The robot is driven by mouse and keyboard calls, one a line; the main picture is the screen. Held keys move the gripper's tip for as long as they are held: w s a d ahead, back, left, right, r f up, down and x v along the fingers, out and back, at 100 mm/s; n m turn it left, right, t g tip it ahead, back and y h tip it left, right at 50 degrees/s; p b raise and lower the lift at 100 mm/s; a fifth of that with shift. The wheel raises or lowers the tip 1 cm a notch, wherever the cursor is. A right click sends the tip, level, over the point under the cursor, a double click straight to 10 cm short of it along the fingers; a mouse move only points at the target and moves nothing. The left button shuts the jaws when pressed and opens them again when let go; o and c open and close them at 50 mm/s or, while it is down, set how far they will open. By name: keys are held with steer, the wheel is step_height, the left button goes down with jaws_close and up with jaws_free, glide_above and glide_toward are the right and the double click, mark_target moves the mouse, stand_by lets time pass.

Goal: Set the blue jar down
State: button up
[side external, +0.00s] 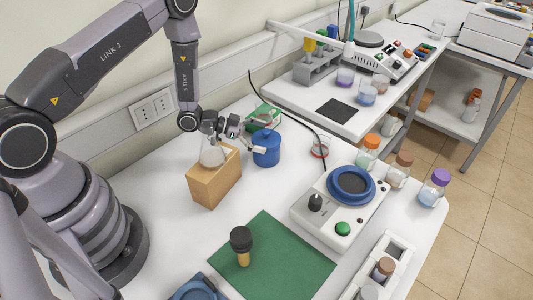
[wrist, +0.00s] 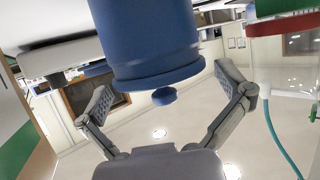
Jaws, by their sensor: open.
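The blue jar (side external: 267,150) stands upright on the white table in the side external view, right of the tan box. In the wrist view the blue jar (wrist: 148,40) fills the top middle, with its round knob (wrist: 164,96) pointing toward the picture's bottom. My gripper (side external: 255,136) is at the jar's upper left in the side external view. In the wrist view my gripper (wrist: 166,84) has its two fingers spread, one on each side of the jar's lid end, with gaps visible between fingers and jar.
A tan box (side external: 214,180) with a glass flask (side external: 212,155) on it stands close left of the jar. A green box (side external: 264,115) lies behind. A black cable (side external: 290,125) runs at the right to a white device (side external: 325,222). A green mat (side external: 275,260) lies in front.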

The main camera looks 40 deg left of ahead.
steer(key=shift+v, duration=1.2)
step_height(320, 180, up, 7)
steer(key=shift+w+f, duration=0.1)
steer(key=w+a+r+y, duration=0.3)
steer(key=a+r+y, duration=0.15)
steer(key=r, duration=0.45)
steer(key=s+a+r+n+y, duration=0.2)
steer(key=s+r+y, duration=0.1)
steer(key=r, duration=0.3)
steer(key=s+a+r+n+y, duration=0.2)
steer(key=s+r+y, duration=0.1)
steer(key=r, duration=0.3)
steer(key=s+d+r+n+g, duration=0.1)
steer(key=s+r+n+g, duration=0.1)
steer(key=s, duration=1)
steer(key=s+d+r+n+g, duration=0.2)
steer(key=s+r+n, duration=0.1)
steer(key=s, duration=1)
steer(key=shift+s+d+r+n, duration=0.3)
steer(key=shift+s+r, duration=0.05)
steer(key=shift+r, duration=0.45)
